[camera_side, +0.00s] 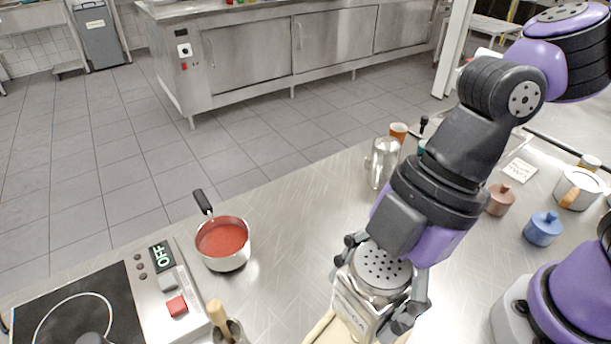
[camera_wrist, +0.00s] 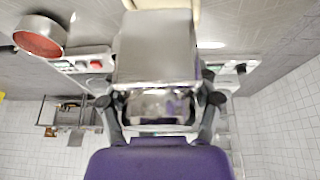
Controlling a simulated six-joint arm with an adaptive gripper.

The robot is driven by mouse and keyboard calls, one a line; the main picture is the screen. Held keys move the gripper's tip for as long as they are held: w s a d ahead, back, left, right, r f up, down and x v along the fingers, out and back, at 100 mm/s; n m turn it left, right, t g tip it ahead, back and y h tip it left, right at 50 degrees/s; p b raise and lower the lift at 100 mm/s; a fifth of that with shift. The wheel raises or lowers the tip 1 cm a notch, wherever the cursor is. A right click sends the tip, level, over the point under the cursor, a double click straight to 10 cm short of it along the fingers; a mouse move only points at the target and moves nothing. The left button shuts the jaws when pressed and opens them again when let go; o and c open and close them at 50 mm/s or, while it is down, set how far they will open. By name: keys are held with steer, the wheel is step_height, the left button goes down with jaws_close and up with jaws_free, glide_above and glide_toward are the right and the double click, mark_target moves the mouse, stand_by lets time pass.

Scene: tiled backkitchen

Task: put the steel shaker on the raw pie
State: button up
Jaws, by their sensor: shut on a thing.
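The steel shaker (camera_side: 381,269) has a round perforated top and a pale label with dark letters on its side. It also shows as a large blurred grey block in the wrist view (camera_wrist: 157,48). My gripper (camera_side: 380,284) is shut on the shaker, a finger on either side of it. The shaker's holed top faces up. A cream-coloured edge, seemingly the raw pie (camera_side: 319,327), shows under and left of the shaker at the bottom of the side view. The rest of it is hidden or cut off. I cannot tell whether the shaker touches it.
A saucepan of red sauce (camera_side: 223,242) stands left, beside a hob (camera_side: 75,308) reading OFF. A wooden-handled tool (camera_side: 218,316) is at the front. A steel jug (camera_side: 383,163) stands behind; a pink pot (camera_side: 500,199) and blue pot (camera_side: 543,229) are right. Counter between saucepan and jug is clear.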

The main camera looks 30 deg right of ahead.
mark_target(360, 320)
step_height(360, 320, down, 6)
steer(key=shift+f, duration=0.1)
stand_by(0.4)
steer(key=o, duration=1.4)
steer(key=shift+f, duration=0.1)
steer(key=v, duration=1.2)
steer(key=w+d+m+t+h, duration=0.1)
steer(key=w+d+m, duration=0.1)
steer(key=d+m, duration=0.4)
steer(key=w+d+m+t+h, duration=0.1)
steer(key=d+m+t+h, duration=0.1)
steer(key=d+m, duration=0.4)
steer(key=w+d+m+t+h, duration=0.1)
steer(key=w+d+m+t, duration=0.1)
steer(key=d+m, duration=0.3)
steer(key=shift+w+d+f+m+h, duration=0.3)
steer(key=shift+d+m+h, duration=0.1)
steer(key=shift+m, duration=0.1)
